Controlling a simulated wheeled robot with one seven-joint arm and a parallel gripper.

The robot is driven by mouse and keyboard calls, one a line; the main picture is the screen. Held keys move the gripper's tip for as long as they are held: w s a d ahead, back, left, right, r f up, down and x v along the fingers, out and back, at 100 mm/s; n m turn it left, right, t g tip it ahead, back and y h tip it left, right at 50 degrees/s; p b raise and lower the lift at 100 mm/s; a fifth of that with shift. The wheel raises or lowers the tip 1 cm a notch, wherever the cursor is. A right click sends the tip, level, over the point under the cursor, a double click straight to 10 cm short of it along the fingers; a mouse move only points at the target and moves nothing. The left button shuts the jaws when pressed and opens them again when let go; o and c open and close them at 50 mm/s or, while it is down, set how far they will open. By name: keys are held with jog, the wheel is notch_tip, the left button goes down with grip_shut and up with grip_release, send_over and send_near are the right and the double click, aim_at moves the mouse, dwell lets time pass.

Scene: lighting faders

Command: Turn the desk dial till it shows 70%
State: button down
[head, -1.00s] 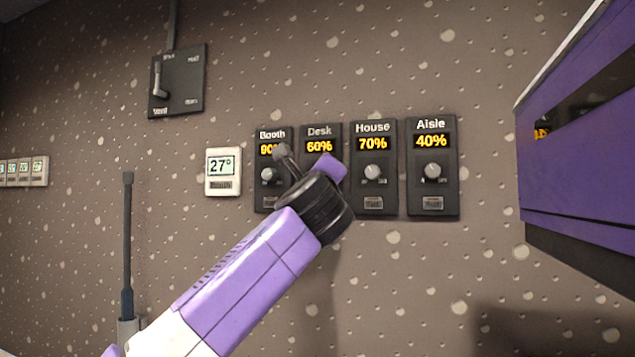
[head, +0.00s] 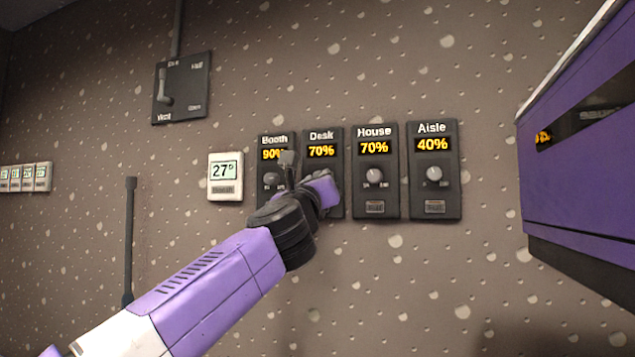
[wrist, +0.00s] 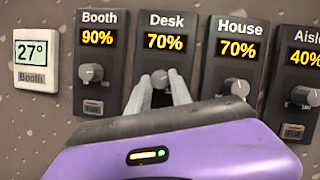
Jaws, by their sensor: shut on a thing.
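The Desk dimmer panel (head: 322,137) is a dark wall unit whose display reads 70% in both views. Its grey dial (wrist: 160,78) shows between my fingers in the wrist view; in the head view my gripper hides it. My gripper (wrist: 161,88) is at the Desk panel with its two pale fingers on either side of the dial, shut on it. In the head view my gripper (head: 325,185) covers the lower part of the panel.
The Booth panel (head: 274,141) at 90% is close on the left, partly behind my arm. The House panel (head: 375,190) at 70% and the Aisle panel (head: 433,195) at 40% are on the right. A purple cabinet (head: 575,150) juts in at far right. A 27° thermostat (head: 225,190) is left.

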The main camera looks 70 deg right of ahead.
jog(key=shift+f, duration=0.1)
jog(key=c, duration=1.2)
grip_release()
jog(key=shift+o, duration=0.2)
jog(key=b+v, duration=0.1)
jog(key=v, duration=0.6)
jog(key=shift+a, duration=0.3)
jog(key=shift+f, duration=0.1)
